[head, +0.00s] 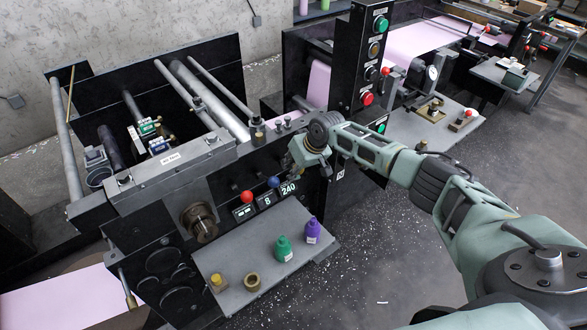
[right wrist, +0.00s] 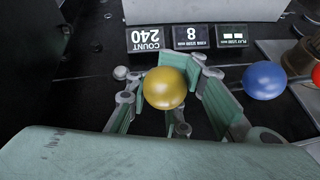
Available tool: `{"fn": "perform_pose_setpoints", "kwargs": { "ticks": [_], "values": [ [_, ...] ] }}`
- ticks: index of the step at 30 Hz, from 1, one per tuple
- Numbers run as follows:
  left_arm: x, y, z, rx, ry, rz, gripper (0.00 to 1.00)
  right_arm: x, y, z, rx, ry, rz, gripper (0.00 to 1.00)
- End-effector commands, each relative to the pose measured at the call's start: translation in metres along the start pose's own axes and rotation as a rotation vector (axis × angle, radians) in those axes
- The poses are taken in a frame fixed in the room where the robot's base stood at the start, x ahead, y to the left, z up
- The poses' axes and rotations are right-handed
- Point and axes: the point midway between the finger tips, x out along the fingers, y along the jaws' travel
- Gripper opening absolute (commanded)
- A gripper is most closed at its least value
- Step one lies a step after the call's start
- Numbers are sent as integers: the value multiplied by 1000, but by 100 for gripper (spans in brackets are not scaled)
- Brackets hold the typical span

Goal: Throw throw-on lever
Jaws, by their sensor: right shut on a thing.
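Three ball-topped levers stand on the front panel of the press. The red knob (head: 246,197) and the blue knob (head: 273,182) show in the head view. The blue knob (right wrist: 265,80) is also in the right wrist view, with the red knob (right wrist: 316,75) cut off at the edge. A yellow knob (right wrist: 165,88) sits between the fingers of my right gripper (right wrist: 168,100), which is shut on it. In the head view my right gripper (head: 318,168) hides the yellow knob. I cannot read which lever is the throw-on one. My left gripper is not in view.
Displays (head: 289,188) reading 240 and 8 sit by the levers. Below, a grey shelf (head: 235,290) holds a green bottle (head: 283,248), a purple bottle (head: 312,230) and brass pieces. A black button column (head: 358,60) rises behind my right gripper.

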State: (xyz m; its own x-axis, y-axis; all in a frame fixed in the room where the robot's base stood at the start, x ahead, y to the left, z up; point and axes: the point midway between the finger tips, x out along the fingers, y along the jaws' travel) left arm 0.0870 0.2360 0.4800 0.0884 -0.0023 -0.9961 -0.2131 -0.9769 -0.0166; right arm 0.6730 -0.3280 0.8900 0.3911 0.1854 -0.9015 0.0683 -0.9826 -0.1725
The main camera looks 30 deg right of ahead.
Motion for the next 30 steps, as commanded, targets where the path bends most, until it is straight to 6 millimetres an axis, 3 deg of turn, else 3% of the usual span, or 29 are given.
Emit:
{"fn": "perform_pose_setpoints", "kwargs": {
  "ticks": [11,30],
  "values": [
    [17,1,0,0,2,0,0,19,2,11,-28,226,-39,0],
    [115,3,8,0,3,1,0,50,7,20,-84,675,-109,0]
  ]
}}
